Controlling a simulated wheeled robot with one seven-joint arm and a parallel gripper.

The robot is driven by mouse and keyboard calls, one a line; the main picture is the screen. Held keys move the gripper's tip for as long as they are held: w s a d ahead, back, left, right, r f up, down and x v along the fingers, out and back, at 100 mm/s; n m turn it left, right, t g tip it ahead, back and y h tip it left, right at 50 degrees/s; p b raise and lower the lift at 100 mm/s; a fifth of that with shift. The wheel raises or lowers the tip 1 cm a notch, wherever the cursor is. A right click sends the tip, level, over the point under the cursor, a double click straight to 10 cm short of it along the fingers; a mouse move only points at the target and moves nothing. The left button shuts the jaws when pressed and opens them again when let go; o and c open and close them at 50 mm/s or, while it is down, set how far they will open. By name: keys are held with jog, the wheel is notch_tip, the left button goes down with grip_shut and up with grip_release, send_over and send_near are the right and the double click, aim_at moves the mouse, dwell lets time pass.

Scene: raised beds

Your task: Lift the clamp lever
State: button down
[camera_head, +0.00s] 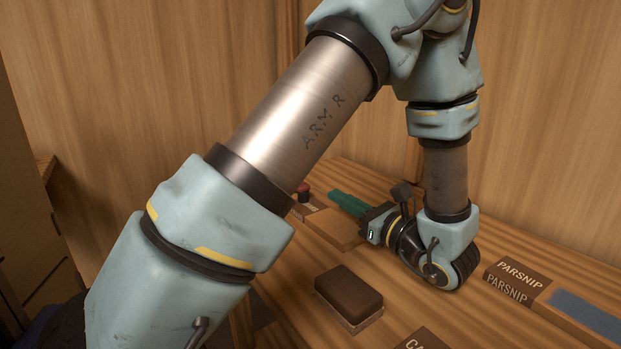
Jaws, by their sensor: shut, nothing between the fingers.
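My gripper (336,196) reaches in from the right, low over the wooden bench, with its teal fingers pointing left and away. The fingers are together and nothing shows between them. A small red-topped dark part (304,190) stands just left of the fingertips. I cannot tell whether it belongs to the clamp. No clamp lever can be clearly made out. My forearm covers part of the bench to the left. I cannot tell whether the fingers touch anything.
A pale wooden board (332,232) lies below the fingers. A dark brown block (348,291) sits in front of it. A box marked PARSNIP (513,282) is at right, and another partly seen labelled box (421,341) at the bottom. Wooden walls stand behind.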

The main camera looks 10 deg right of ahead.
jog(key=shift+w+a, duration=0.1)
jog(key=p+x, duration=0.2)
jog(key=x, duration=0.7)
jog(key=shift+w+a, duration=0.25)
jog(key=shift+w, duration=0.1)
jog(key=shift+r+p, duration=0.35)
jog(key=shift+p, duration=0.2)
jog(key=shift+r+g+p, duration=0.15)
jog(key=shift+g+p, duration=0.2)
jog(key=shift+g, duration=0.15)
